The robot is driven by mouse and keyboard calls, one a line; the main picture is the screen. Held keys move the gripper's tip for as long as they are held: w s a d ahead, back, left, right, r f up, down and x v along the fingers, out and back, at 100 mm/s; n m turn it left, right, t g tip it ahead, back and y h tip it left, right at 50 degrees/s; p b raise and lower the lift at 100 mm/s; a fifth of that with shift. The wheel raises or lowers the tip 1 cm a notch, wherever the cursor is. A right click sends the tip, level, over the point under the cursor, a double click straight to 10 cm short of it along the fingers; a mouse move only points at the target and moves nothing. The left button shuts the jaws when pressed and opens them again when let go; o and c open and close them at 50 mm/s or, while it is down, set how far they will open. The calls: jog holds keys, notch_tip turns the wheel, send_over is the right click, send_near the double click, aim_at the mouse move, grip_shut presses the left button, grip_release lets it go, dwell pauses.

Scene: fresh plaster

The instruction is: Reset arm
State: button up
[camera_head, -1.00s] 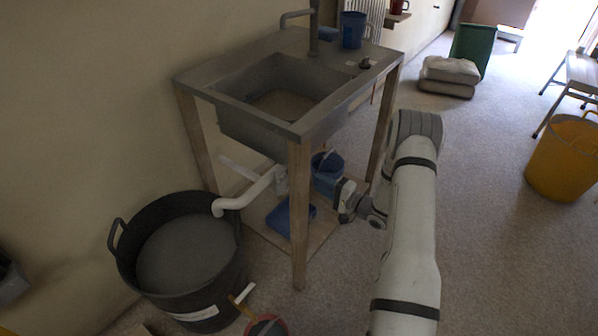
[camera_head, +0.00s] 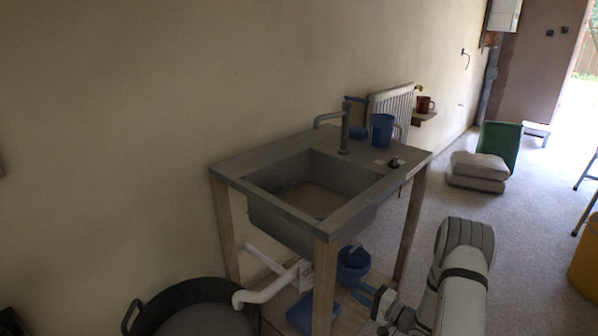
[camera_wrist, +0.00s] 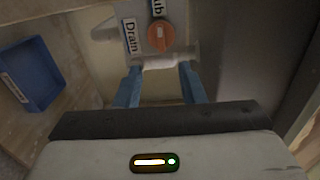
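My gripper (camera_head: 365,294) is low beside the sink stand, right of its front wooden leg and near a blue bucket (camera_head: 353,266). In the wrist view its two blue fingers (camera_wrist: 160,84) stand apart with nothing clearly held between them. Beyond the fingertips is a white pipe piece (camera_wrist: 165,62) with an orange round knob (camera_wrist: 160,37). My arm's lower links are cut off in the head view.
The sink (camera_head: 310,190) is above left of my gripper, with a blue mug (camera_head: 382,130) on its top. A black tub (camera_head: 190,292) is at lower left. A blue tray (camera_wrist: 32,74) lies on the stand's shelf. Pale sacks (camera_head: 478,171) are on open floor at right.

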jog(key=w+d+r+n+g+h+p, duration=0.1)
jog(key=r+h+p, duration=0.1)
jog(key=r+h, duration=0.35)
jog(key=w+d+r+n+h+p, duration=0.1)
jog(key=r+n+h+p, duration=0.1)
jog(key=r, duration=0.7)
jog(key=w+d+r+n+g+h+p, duration=0.15)
jog(key=r+h, duration=0.25)
jog(key=r, duration=0.4)
jog(key=s+a+r+n+g+h+p, duration=0.25)
jog(key=s+r+g+p, duration=0.2)
jog(key=s+r, duration=1.1)
jog(key=s+a+r+n+g+p, duration=0.1)
jog(key=s+a, duration=0.2)
jog(key=s, duration=0.6)
jog(key=s+a+r+n+g+y+p, duration=0.1)
jog(key=s+a, duration=0.3)
jog(key=s, duration=0.6)
jog(key=shift+s+r+g+p, duration=0.25)
jog(key=shift+r+g+p, duration=0.25)
jog(key=shift+g+p, duration=0.1)
